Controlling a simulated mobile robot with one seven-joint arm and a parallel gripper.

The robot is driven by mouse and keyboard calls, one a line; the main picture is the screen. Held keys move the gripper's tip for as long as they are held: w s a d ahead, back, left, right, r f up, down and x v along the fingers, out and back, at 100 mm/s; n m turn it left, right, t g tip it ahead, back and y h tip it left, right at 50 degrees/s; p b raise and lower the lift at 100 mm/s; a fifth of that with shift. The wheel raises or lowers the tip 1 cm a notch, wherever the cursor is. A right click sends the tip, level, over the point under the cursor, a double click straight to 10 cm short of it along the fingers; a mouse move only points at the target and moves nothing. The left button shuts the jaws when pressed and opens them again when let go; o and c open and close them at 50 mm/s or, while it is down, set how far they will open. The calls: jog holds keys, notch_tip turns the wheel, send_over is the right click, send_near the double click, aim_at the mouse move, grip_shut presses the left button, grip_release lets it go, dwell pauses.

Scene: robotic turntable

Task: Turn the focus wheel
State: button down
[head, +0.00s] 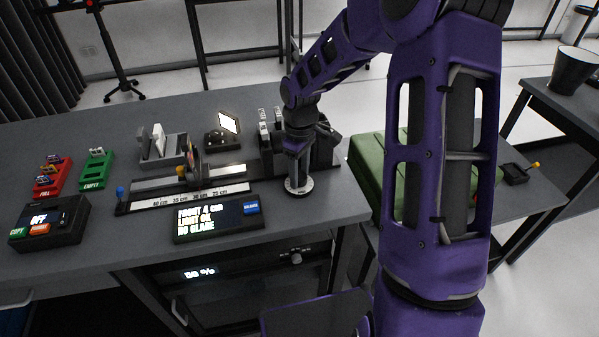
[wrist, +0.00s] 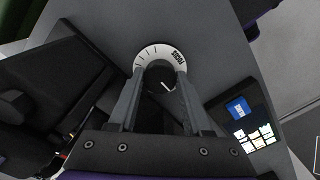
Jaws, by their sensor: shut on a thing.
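The focus wheel (head: 298,187) is a dark knob on a round white dial on the table's right front part. In the wrist view its white scale ring (wrist: 160,54) carries tick marks and lettering, and a white pointer line shows on the dark knob (wrist: 163,78). My gripper (head: 297,174) points down over the wheel. In the wrist view my gripper's two fingers (wrist: 160,92) stand on either side of the knob and are shut on it. The fingers hide the knob's sides.
A display panel (head: 218,218) with a blue button lies left of the wheel. A ruler rail (head: 188,197) with a slider stands behind it. Red (head: 52,177) and green (head: 96,170) card trays and a button box (head: 50,222) are at the left. A green case (head: 368,170) stands at the right.

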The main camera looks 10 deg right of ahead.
aim_at(301, 176)
jog(key=shift+m+b, duration=0.55)
jog(key=shift+m, duration=2.45)
jog(key=c, duration=0.6)
grip_release()
jog(key=shift+r, duration=0.15)
notch_tip(301, 176, up, 17)
jog(key=p, duration=0.2)
jog(key=shift+d, duration=0.15)
jog(key=shift+r, duration=0.1)
